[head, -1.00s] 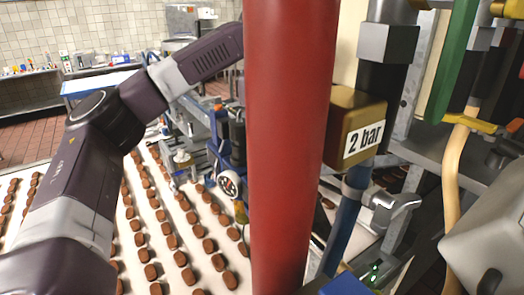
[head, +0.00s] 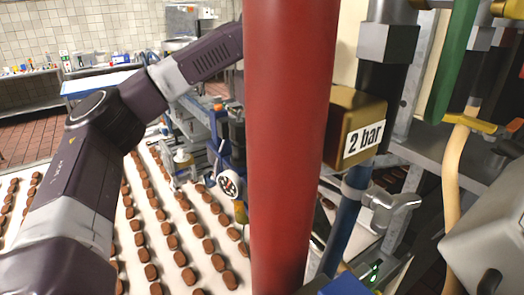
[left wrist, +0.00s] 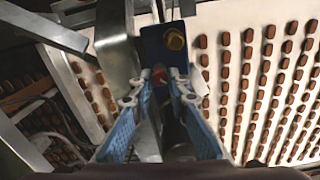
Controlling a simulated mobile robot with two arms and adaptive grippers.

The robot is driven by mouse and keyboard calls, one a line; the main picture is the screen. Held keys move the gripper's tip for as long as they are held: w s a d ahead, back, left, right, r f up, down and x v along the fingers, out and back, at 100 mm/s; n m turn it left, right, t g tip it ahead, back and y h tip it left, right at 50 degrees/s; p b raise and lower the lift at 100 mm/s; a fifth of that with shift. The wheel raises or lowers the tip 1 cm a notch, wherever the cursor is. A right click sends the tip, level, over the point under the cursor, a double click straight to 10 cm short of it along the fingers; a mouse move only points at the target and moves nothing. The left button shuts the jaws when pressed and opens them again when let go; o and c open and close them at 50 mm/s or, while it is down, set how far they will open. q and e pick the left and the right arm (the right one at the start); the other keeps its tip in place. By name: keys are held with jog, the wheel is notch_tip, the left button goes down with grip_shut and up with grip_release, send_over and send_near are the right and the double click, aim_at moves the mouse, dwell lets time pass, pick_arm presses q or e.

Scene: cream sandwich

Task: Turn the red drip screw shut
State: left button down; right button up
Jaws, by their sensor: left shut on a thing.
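In the left wrist view my left gripper (left wrist: 160,88) has its pale blue fingers closed around the small red drip screw (left wrist: 158,76). Only a little of the screw's red shows between the fingertips. It sits at the lower edge of a dark blue block (left wrist: 158,45) that carries a brass fitting (left wrist: 174,39). In the head view my left arm reaches in from the left, and its hand end is hidden behind a thick red pipe. The screw cannot be made out there. My right gripper is not in view.
The thick red pipe (head: 285,140) stands upright close in front of the head camera. A brass box marked "2 bar" (head: 352,125) is right of it, with hoses and a green bar (head: 453,60) beyond. Rows of brown biscuits lie on a white belt (head: 70,185) below.

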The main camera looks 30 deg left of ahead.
pick_arm(q)
jog(key=m, duration=0.5)
jog(key=shift+m, duration=0.3)
jog(key=m, duration=1.1)
jog(key=shift+m, duration=0.4)
jog(key=m, duration=1.1)
jog(key=shift+m, duration=0.4)
jog(key=m, duration=0.6)
jog(key=shift+r, duration=0.1)
jog(key=m, duration=0.5)
jog(key=shift+m, duration=2.7)
